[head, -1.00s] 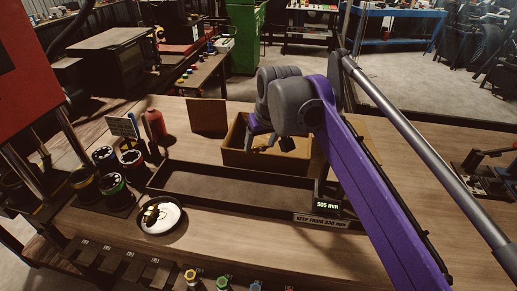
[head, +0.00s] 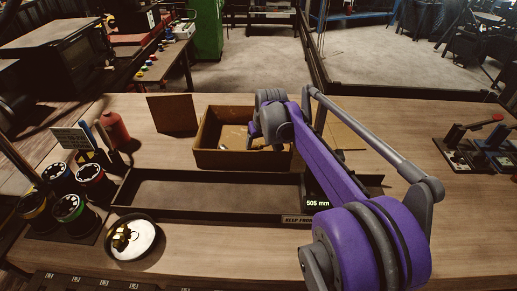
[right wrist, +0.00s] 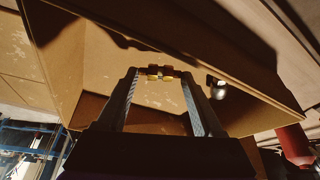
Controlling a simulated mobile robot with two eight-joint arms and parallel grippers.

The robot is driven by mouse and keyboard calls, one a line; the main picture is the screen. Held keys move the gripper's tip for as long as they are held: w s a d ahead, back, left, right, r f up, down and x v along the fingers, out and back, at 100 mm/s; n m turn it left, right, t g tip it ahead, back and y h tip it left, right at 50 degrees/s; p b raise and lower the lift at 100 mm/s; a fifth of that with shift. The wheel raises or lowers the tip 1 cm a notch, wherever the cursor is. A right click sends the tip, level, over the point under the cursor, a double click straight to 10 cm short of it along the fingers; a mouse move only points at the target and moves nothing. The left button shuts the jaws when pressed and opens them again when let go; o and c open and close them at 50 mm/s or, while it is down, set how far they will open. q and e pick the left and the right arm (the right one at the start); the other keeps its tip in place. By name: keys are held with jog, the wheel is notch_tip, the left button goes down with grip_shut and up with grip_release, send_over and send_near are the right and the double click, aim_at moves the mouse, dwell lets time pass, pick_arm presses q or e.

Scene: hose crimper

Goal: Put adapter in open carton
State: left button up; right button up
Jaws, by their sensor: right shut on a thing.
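The open carton (head: 222,160) is a brown box standing behind the long dark tray in the head view. My right gripper (head: 262,141) is over the carton, reaching in from the right, its tips partly hidden by its own arm. In the right wrist view, the two fingers (right wrist: 160,74) are shut on a small brass adapter (right wrist: 158,71), held crosswise between the tips. The carton's brown cardboard (right wrist: 90,58) fills much of that view around the adapter. I cannot tell how far the adapter is from the carton's floor. My left gripper is not in view.
A white dish (head: 146,240) holds brass fittings at front left. The dark tray (head: 200,210) with a 505 mm display lies before the carton. Spools (head: 70,207) and a red bottle (head: 115,128) stand left. The table right of my arm is mostly clear.

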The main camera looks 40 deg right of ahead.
jog(key=shift+f, duration=1.05)
jog(key=shift+f, duration=0.15)
jog(key=o, duration=1.5)
jog(key=shift+r, duration=0.25)
jog(key=v, duration=1.1)
jog(key=shift+s+r+p, duration=0.15)
jog(key=shift+r+p, duration=0.2)
jog(key=shift+r, duration=0.05)
